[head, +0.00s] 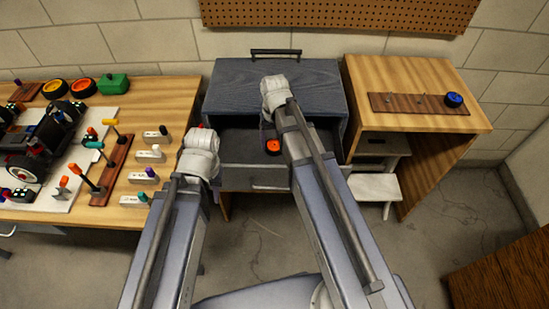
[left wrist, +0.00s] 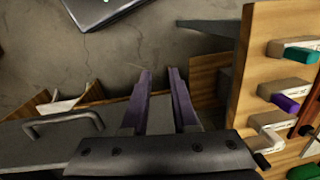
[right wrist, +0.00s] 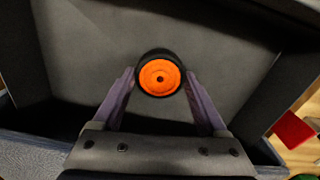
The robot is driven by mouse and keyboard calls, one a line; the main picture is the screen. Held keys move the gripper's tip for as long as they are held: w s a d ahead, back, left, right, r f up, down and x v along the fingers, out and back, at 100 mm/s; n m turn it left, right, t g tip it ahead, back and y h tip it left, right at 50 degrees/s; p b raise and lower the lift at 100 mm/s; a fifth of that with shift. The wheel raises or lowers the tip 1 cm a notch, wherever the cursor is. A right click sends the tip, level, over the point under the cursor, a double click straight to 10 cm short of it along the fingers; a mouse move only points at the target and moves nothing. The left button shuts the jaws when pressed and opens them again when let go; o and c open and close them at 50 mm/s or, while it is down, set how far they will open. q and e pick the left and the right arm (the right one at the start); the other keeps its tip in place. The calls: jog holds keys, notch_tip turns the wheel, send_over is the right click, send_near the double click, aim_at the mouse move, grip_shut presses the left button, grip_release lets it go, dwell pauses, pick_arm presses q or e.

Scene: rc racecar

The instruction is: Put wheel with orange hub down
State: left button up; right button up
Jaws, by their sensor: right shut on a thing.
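The wheel with the orange hub (right wrist: 160,75) has a black tyre. In the right wrist view it sits between the fingertips of my right gripper (right wrist: 159,76), which is shut on it. In the head view the wheel (head: 273,147) shows over the open drawer (head: 250,178) of the grey cabinet, beside my right arm. I cannot tell whether it touches the drawer floor. My right fingers are largely hidden by my arm there. My left gripper (left wrist: 160,75) is empty, with a gap between its fingers, by the drawer front and the workbench edge.
A workbench (head: 170,95) at left holds a car (head: 50,140), tools, several labelled blocks and other wheels. A wooden desk (head: 400,75) at right carries a peg board (head: 390,103) with a blue-hub wheel (head: 453,99). A drawer handle (left wrist: 65,122) is near my left gripper.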

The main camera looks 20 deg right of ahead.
aim_at(275, 161)
jog(key=shift+f+b, duration=2.6)
jog(key=shift+f, duration=0.65)
jog(key=shift+r, duration=0.15)
jog(key=o, duration=1.5)
jog(key=shift+f, duration=0.2)
jog(key=shift+c, duration=0.2)
notch_tip(275, 161, up, 12)
jog(key=p, duration=1.2)
jog(key=shift+r, duration=0.2)
